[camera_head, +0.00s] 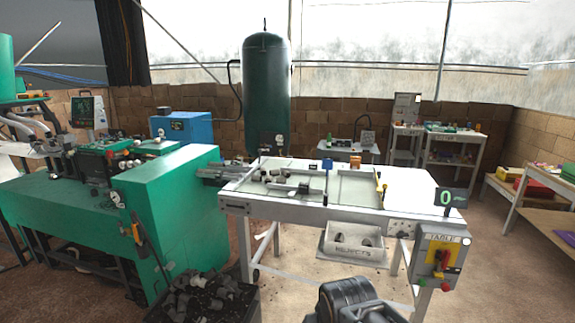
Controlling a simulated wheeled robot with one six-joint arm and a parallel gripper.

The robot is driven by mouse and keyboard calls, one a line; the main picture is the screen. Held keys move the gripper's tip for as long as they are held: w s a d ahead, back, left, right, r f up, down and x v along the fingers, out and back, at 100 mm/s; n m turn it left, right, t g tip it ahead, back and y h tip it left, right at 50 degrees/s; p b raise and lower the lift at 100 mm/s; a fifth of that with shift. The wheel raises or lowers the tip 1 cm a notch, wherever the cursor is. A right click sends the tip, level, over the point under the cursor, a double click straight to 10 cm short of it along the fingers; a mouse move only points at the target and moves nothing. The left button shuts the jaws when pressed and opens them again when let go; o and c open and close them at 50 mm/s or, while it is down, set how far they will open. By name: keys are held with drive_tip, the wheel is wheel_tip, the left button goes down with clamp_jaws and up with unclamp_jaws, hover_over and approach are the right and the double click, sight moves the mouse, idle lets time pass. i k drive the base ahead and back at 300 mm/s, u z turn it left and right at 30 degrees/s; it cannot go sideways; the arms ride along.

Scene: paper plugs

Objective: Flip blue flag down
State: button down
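A small blue flag (327,164) stands upright at the top of a thin post on the white table (290,207), near the middle of the picture. An orange-brown block of similar size (355,161) stands to its right, near the table's back edge. A dark rounded part, which looks like my arm, shows at the bottom centre, well in front of the table. No gripper fingers can be seen, so my gripper's state is not shown.
Grey plugs (290,186) lie on the table's left part. A control box (441,257) stands at its right end, below a display reading 0 (446,198). A rejects bin (353,244) hangs below. A green machine (165,205) and a dark crate of plugs (205,300) are at left.

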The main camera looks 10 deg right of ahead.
sight(327, 164)
drive_tip(key=u, duration=0.1)
drive_tip(key=i, duration=1.45)
drive_tip(key=z, duration=0.65)
